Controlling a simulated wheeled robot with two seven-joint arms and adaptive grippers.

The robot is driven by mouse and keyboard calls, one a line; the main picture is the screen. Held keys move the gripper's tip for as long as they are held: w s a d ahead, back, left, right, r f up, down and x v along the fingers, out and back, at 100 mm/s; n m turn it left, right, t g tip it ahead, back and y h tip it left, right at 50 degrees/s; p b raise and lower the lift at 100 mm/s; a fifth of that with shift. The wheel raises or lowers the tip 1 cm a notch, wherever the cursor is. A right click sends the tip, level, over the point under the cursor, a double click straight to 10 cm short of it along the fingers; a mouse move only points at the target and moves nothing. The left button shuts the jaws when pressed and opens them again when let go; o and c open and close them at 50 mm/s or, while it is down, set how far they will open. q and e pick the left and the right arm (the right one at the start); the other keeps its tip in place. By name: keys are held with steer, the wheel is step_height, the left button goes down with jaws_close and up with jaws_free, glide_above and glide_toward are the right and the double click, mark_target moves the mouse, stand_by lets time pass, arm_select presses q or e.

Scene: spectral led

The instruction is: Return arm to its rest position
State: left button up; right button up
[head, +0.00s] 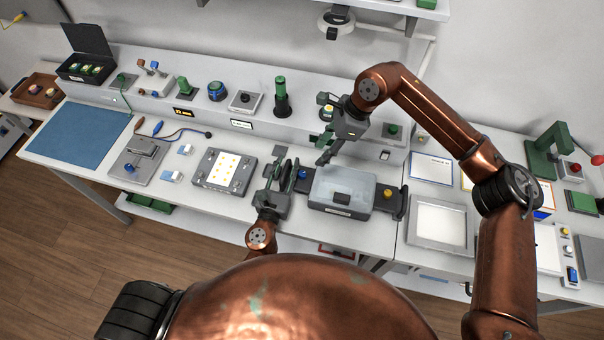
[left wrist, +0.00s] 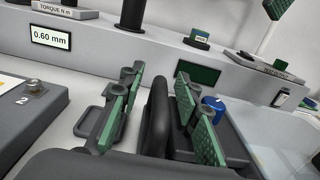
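My left gripper (head: 284,172) is low at the left end of a box with a clear lid (head: 342,190). In the left wrist view its two green-padded fingers (left wrist: 158,112) are spread apart. A black upright part (left wrist: 157,115) stands between them, with gaps visible on both sides. A blue knob (left wrist: 213,104) is just right of the right finger, and it also shows in the head view (head: 302,173). My right gripper (head: 325,157) is above the box's back left, pointing down; whether its fingers are parted is unclear. Nothing shows in it.
A grey unit with a lit panel (head: 216,171) stands left of my left gripper. A yellow knob (head: 387,193) is at the box's right end. Behind is a raised shelf with a green cylinder (head: 281,97) and a blue knob (head: 216,91). A blue mat (head: 80,136) lies clear at left.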

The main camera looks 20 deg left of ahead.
mark_target(281, 182)
arm_select(q)
steer(key=s, duration=0.8)
steer(key=shift+s+r, duration=0.1)
steer(key=shift+s, duration=0.2)
